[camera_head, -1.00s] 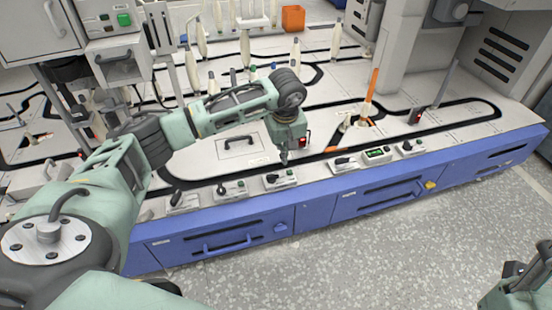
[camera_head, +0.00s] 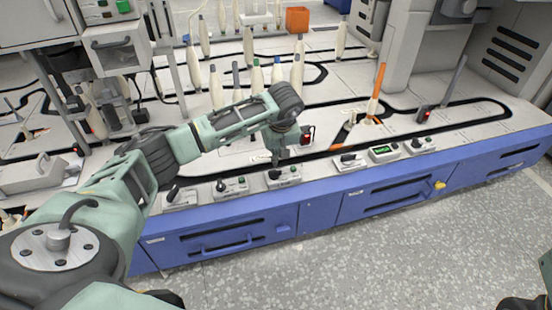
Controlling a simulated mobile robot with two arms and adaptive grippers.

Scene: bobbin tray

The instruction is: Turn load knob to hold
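Several small grey control boxes with black knobs stand along the front ledge of the machine. My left arm reaches in from the left. Its gripper (camera_head: 276,163) points down at the knob on one box (camera_head: 291,180), touching it or just above it. The fingers are small and dark, and they hide most of that knob, so I cannot tell its setting or whether they grip it. The box labels are too small to read, so I cannot confirm which is the load knob. Only a dark bit of what appears to be my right gripper (camera_head: 522,303) shows at the bottom right corner.
White bobbins (camera_head: 297,70) and an orange rod (camera_head: 376,90) stand behind. Blue drawers (camera_head: 225,240) front the machine above open floor.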

